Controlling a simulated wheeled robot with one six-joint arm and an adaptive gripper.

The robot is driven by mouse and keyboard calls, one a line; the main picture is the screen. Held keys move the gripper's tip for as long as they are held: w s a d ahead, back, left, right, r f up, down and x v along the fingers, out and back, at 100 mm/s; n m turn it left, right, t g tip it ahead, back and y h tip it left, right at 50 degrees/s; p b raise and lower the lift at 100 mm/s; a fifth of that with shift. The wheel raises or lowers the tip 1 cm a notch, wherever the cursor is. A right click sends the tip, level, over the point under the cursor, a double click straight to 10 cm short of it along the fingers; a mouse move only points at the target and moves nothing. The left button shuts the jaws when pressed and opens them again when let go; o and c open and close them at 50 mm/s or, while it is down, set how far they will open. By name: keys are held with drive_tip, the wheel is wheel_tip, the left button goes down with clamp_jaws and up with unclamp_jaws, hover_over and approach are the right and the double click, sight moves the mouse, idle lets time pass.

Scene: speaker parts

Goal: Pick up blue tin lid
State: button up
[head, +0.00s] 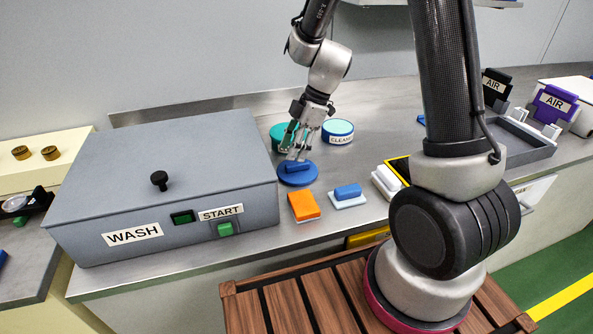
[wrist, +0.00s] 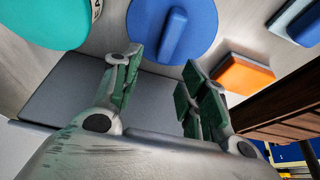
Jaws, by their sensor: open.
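The blue tin lid (head: 297,179) is a flat round disc with a raised bar handle, lying on the metal counter. It also shows at the top of the wrist view (wrist: 205,28), its bar just beyond my fingertips. My gripper (head: 297,153) is open and points down above the lid, close to the bar. In the wrist view my gripper (wrist: 163,66) has its fingers apart with nothing between the pads. I cannot tell whether the tips touch the lid.
The grey WASH box (head: 165,180) stands left of the lid. A teal tin (head: 279,138) and a labelled, teal-topped tin (head: 338,133) stand behind. An orange sponge (head: 304,206) and a blue block on a white base (head: 348,192) lie in front. A grey tray (head: 528,143) is at the right.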

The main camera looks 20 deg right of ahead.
sight(288, 165)
drive_tip(key=x, duration=0.4)
drive_tip(key=shift+s+f, duration=0.15)
drive_tip(key=shift+f, duration=0.25)
drive_tip(key=shift+c, duration=0.2)
clamp_jaws()
